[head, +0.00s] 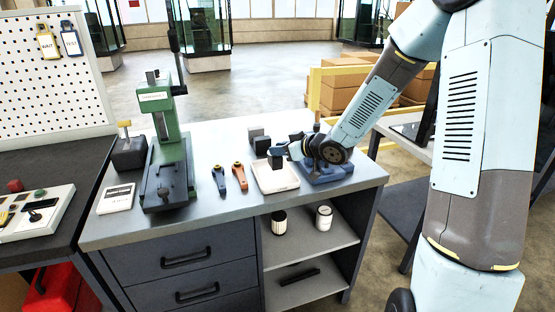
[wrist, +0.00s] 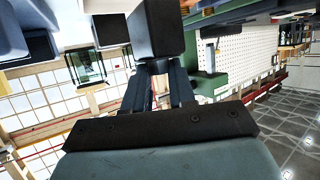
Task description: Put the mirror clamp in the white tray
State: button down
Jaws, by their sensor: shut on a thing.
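The white tray (head: 278,188) lies on the grey bench top, right of the middle in the head view. My gripper (head: 287,151) reaches in from the right, level with the tray's back part. It is shut on a dark block, which I take to be the mirror clamp (head: 276,160). The block is over the tray's back part; I cannot tell whether it touches the tray floor. In the wrist view the dark block (wrist: 158,28) sits between the fingertips (wrist: 160,68). The tray is not clearly seen there.
A blue tray (head: 326,175) lies under my wrist, right of the white tray. A dark grey block (head: 259,141) stands behind. A green press (head: 169,160) stands further left.

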aim_at(278, 158)
jog(key=shift+w+a+f, duration=0.15)
jog(key=shift+a+f, duration=0.05)
jog(key=shift+f, duration=0.1)
notch_tip(278, 158, down, 2)
jog(key=shift+w+a, duration=0.1)
jog(key=shift+f, duration=0.7)
jog(key=shift+f, duration=0.1)
jog(key=c, duration=0.9)
grip_release()
jog(key=shift+c, duration=0.2)
